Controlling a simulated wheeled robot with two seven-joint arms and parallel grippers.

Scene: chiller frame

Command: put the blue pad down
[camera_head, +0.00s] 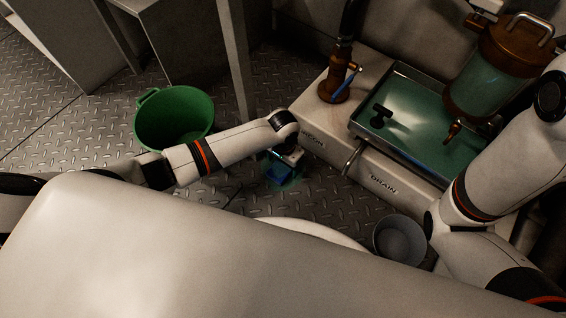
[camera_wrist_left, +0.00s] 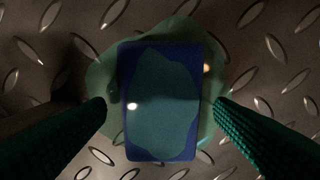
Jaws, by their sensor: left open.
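The blue pad (camera_wrist_left: 162,148) lies flat on the tread-plate floor, over a greenish wet patch (camera_wrist_left: 100,88). Its upper face is largely covered by a teal wet stain. In the head view the pad (camera_head: 278,174) shows below my left gripper (camera_head: 287,160), partly hidden by it. In the left wrist view my left gripper (camera_wrist_left: 160,112) is open, with one dark green ribbed finger on each side of the pad and a gap visible on both sides. My right arm is at the right of the head view; its gripper is not in view.
A green tub (camera_head: 174,122) stands on the floor to the left. A grey bucket (camera_head: 399,240) stands below the plinth marked DRAIN. A tray of green liquid (camera_head: 425,120) and a brown-capped vessel (camera_head: 497,75) are at right. A post (camera_head: 237,60) rises behind my left arm.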

